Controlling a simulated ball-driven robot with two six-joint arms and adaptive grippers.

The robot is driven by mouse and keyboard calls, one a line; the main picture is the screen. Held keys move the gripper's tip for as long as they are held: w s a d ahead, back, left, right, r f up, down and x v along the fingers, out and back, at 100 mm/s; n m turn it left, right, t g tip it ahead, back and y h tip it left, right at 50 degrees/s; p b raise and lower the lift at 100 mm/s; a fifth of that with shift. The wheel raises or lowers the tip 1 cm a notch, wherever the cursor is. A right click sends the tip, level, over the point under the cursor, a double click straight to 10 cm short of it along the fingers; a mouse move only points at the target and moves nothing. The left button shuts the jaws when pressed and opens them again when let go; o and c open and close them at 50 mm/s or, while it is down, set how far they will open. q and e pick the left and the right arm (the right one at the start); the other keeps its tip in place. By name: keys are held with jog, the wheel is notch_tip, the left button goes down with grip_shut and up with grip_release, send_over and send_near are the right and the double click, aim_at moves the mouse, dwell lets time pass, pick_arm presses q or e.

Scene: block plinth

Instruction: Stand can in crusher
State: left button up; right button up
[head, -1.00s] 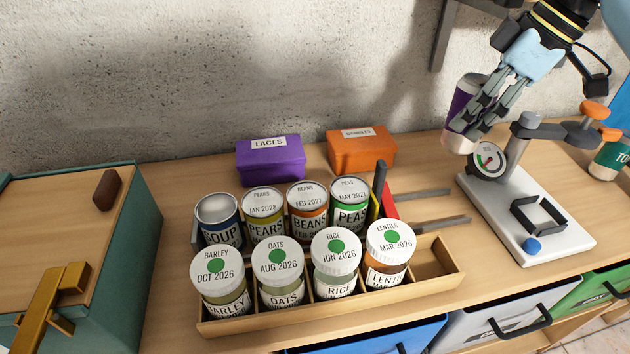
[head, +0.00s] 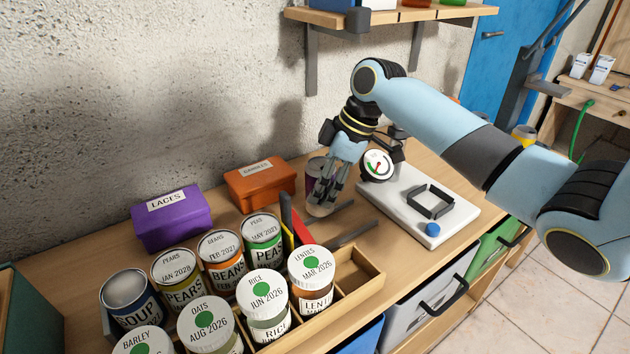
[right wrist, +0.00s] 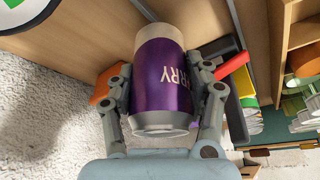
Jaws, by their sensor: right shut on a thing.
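My right gripper (head: 322,195) is shut on a purple can (head: 320,209) with a pale band and letters ending "RRY". In the right wrist view the can (right wrist: 168,85) sits between both fingers. In the head view the fingers hide much of it; it is low over the table, left of the crusher, and I cannot tell whether it touches the wood. The crusher (head: 455,214) has a white base, a round dial (head: 377,165), a black square frame (head: 430,201) and a blue knob (head: 432,229). The square frame is empty. My left gripper is not in view.
A wooden rack (head: 362,292) holds several jars, with food cans behind it. Purple (head: 172,217) and orange (head: 260,185) boxes stand by the wall. Grey bars (head: 352,233) lie between rack and crusher. My right arm reaches across above the crusher.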

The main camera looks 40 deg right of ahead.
jog(key=w, duration=0.1)
jog(key=w+f, duration=0.1)
jog(key=shift+w, duration=0.4)
jog(key=shift+s+d, duration=0.1)
jog(key=shift+s, duration=0.05)
jog(key=shift+f, duration=0.2)
jog(key=o, duration=0.8)
